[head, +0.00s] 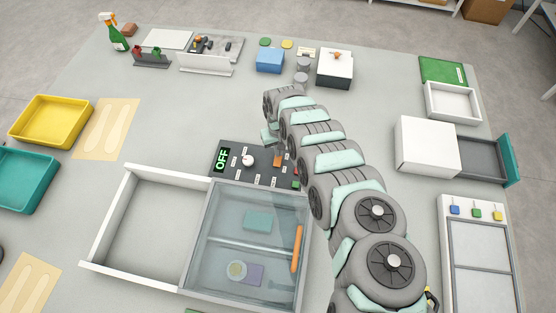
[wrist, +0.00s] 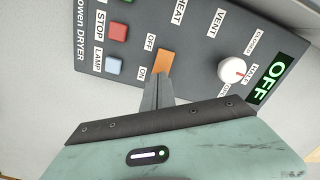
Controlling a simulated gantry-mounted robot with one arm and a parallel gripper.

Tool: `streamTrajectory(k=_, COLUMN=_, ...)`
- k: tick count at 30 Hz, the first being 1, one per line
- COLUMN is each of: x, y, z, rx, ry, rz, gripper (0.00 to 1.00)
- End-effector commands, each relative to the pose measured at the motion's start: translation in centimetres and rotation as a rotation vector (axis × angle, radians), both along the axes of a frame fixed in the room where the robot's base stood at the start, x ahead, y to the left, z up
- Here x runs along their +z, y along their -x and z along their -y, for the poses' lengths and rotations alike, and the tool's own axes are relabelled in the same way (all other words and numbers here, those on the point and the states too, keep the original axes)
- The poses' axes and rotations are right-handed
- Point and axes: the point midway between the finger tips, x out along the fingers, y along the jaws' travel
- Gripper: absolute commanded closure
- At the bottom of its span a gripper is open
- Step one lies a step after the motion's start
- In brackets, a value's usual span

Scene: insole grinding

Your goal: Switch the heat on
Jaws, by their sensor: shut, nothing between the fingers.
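The dark control panel (head: 232,176) reads "Bowen DRYER" in the wrist view, where its face (wrist: 200,75) fills the upper part. The orange rocker switch (wrist: 164,62) sits between "OFF" and "ON" labels, in line with the "HEAT" label (wrist: 177,11). It also shows in the head view (head: 278,160). The green display (wrist: 272,78) reads "OFF". My gripper (wrist: 158,80) is shut and empty, its tips at the ON-side end of the orange switch. I cannot tell whether they touch it. In the head view the fingertips are not clear.
Beside the switch are a red STOP button (wrist: 118,32), a blue LAMP button (wrist: 114,66) and a white VENT knob (wrist: 233,70). The dryer box with a clear lid (head: 225,215) stands in front of the panel.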

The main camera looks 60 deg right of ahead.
Motion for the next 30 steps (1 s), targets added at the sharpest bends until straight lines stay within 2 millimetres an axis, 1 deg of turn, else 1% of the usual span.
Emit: streamTrajectory(k=30, x=-1.5, y=0.0, z=0.0, rx=0.0, ry=0.001, rz=0.001, gripper=1.0)
